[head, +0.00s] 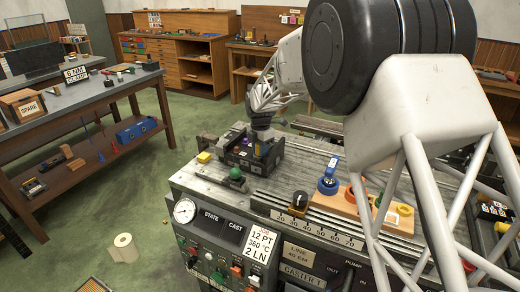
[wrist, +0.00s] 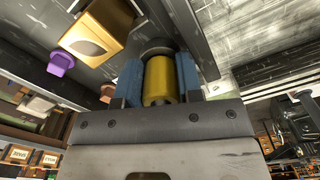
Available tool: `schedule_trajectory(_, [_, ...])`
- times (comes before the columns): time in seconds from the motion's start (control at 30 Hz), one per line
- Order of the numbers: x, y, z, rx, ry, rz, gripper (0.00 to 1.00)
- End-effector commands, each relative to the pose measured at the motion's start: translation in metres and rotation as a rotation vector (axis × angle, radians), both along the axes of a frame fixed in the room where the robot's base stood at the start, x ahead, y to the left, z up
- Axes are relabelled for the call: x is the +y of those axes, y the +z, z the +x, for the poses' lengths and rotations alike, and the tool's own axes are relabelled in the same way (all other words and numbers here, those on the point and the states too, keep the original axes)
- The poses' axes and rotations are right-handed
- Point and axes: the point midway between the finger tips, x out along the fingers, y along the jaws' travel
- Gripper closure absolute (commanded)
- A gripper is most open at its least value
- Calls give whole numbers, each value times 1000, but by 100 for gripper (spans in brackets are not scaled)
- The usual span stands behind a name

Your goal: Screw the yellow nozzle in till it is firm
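The yellow nozzle (wrist: 160,82) is a short cylinder between the two blue fingers of my gripper (wrist: 159,78) in the wrist view. The fingers appear to press on it from both sides. Its far end meets a dark round part (wrist: 156,45); how deep it sits in there is hidden. In the head view my gripper (head: 262,147) points down at the dark caster block (head: 238,158) on the machine top. The nozzle is too small and covered there to judge its seating.
A purple knob (head: 246,141) and a yellow block (head: 204,157) are close to my gripper. A green ball knob (head: 236,174) stands in front. A wooden rack (head: 345,208) with coloured rings and a blue-handled tool (head: 329,178) lie to the right.

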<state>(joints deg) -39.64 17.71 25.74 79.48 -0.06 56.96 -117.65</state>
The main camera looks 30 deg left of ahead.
Motion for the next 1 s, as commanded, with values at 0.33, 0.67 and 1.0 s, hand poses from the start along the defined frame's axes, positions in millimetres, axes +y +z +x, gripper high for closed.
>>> schedule_trajectory(0.33, [0, -1, -2, 3, -73, -2, 99])
schedule_trajectory(0.67, [0, -1, -2, 3, -177, -3, 40])
schedule_trajectory(1.0, [-1, 3, -2, 3, -176, -3, 43])
